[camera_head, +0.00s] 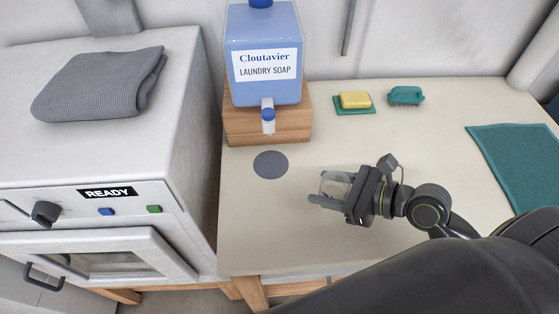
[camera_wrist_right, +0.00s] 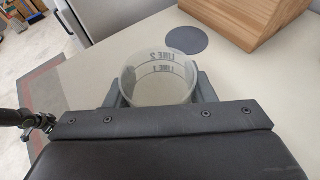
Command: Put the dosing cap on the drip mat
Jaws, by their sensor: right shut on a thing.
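The dosing cap (camera_head: 335,184) is a clear, cup-like piece held between the fingers of my right gripper (camera_head: 328,190). In the right wrist view the cap (camera_wrist_right: 160,78) shows its open round top and the marks LINE 1 and LINE 2 on its wall. My right gripper is shut on it, one finger on each side. The drip mat (camera_head: 270,165) is a flat grey disc on the counter, to the left of the gripper and bare. It also shows in the right wrist view (camera_wrist_right: 187,40), beyond the cap. My left gripper is not in view.
A laundry soap dispenser (camera_head: 263,65) stands on a wooden block (camera_head: 285,125) behind the mat, its spout (camera_head: 268,120) at the front. The washer (camera_head: 95,210) stands left.

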